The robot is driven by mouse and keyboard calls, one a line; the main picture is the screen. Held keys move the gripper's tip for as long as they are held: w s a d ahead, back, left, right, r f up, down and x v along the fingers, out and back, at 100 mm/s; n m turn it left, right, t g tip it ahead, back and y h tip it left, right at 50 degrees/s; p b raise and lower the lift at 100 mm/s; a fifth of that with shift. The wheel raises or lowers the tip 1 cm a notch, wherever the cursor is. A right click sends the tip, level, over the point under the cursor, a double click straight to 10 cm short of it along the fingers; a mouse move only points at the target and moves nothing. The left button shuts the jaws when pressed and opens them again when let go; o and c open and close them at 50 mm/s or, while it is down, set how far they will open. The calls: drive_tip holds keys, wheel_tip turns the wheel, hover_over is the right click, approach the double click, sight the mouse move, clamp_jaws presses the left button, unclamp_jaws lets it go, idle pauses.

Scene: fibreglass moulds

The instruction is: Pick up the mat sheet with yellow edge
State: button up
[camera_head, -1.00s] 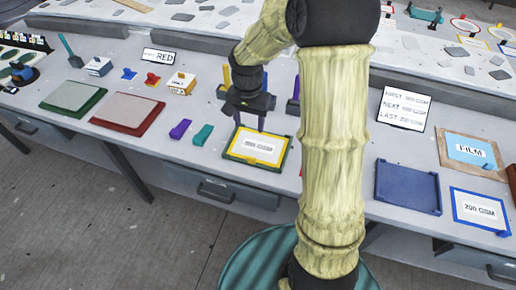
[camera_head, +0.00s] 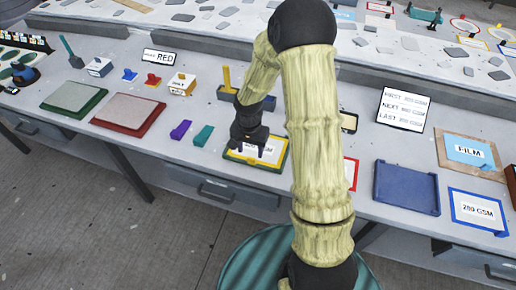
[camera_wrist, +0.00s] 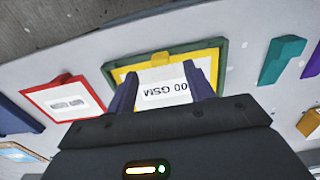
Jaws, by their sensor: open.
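The mat sheet with yellow edge (camera_head: 280,157) is white with a printed GSM label and lies flat in a green-rimmed tray (camera_head: 258,165) on the bench. My gripper (camera_head: 252,152) is over the sheet, pointing down, with its fingers apart and nothing held. In the wrist view, my gripper (camera_wrist: 162,88) has its two dark fingers over the left and right parts of the sheet (camera_wrist: 146,75). A small yellow tab (camera_wrist: 160,58) stands at the sheet's edge. The fingers cover part of the label, and I cannot tell whether they touch the sheet.
A red-edged sheet (camera_wrist: 62,103) lies beside the tray; my arm partly hides it in the head view. A teal block (camera_head: 203,135) and a purple block (camera_head: 180,130) lie left of the tray. A blue tray (camera_head: 407,187) and a blue-edged sheet (camera_head: 477,211) are to the right.

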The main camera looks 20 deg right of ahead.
sight(251, 159)
drive_tip(key=shift+d+f+p, duration=0.1)
drive_tip(key=shift+f+p, duration=0.45)
drive_tip(key=shift+f, duration=2)
drive_tip(key=shift+c, duration=0.4)
drive_tip(key=c, duration=1)
